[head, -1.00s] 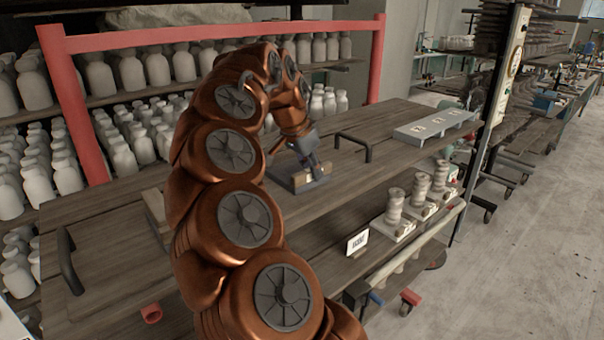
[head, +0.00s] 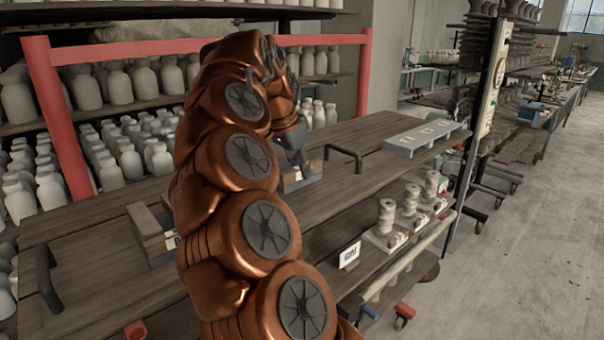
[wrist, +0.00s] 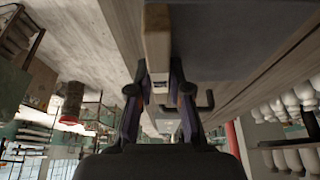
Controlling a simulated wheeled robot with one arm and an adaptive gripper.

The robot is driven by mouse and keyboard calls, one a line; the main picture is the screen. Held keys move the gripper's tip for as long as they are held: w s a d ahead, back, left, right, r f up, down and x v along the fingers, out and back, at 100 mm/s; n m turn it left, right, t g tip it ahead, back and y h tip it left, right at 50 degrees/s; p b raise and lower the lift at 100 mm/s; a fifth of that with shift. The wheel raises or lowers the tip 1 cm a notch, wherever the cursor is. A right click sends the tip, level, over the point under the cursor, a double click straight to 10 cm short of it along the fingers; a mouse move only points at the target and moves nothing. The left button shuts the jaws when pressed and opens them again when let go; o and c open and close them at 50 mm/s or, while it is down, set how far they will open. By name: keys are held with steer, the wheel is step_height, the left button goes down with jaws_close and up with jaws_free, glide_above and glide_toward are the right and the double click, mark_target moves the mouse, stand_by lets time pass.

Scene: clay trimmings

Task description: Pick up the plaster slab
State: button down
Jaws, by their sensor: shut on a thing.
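My gripper (head: 299,158) is at the middle of the wooden bench, pointing down. In the wrist view my gripper (wrist: 158,82) has its two dark fingers on either side of a tan block, which I take to be the plaster slab (wrist: 157,45). The plaster slab (head: 314,167) shows in the head view as a small pale tan piece by the fingertips, partly hidden by them. A grey holder (head: 299,184) with a small white label lies just below it. I cannot tell how much gap is between slab and holder.
Another tan block (head: 150,226) lies left of my arm. A black handle (head: 344,155) stands right of my gripper, and a grey labelled rack (head: 425,136) lies farther right. Stacked pale discs (head: 410,199) stand on the lower shelf. Pale bottles (head: 131,160) fill shelves behind the red frame (head: 55,120).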

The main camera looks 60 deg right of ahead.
steer(key=s+a+b, duration=0.2)
steer(key=s+a, duration=0.1)
steer(key=a, duration=0.4)
steer(key=s+a+r+b, duration=0.1)
steer(key=s+a+b, duration=0.2)
steer(key=a, duration=0.4)
steer(key=shift+a+r+b, duration=0.2)
steer(key=shift+r+b, duration=0.05)
steer(key=shift+b, duration=0.05)
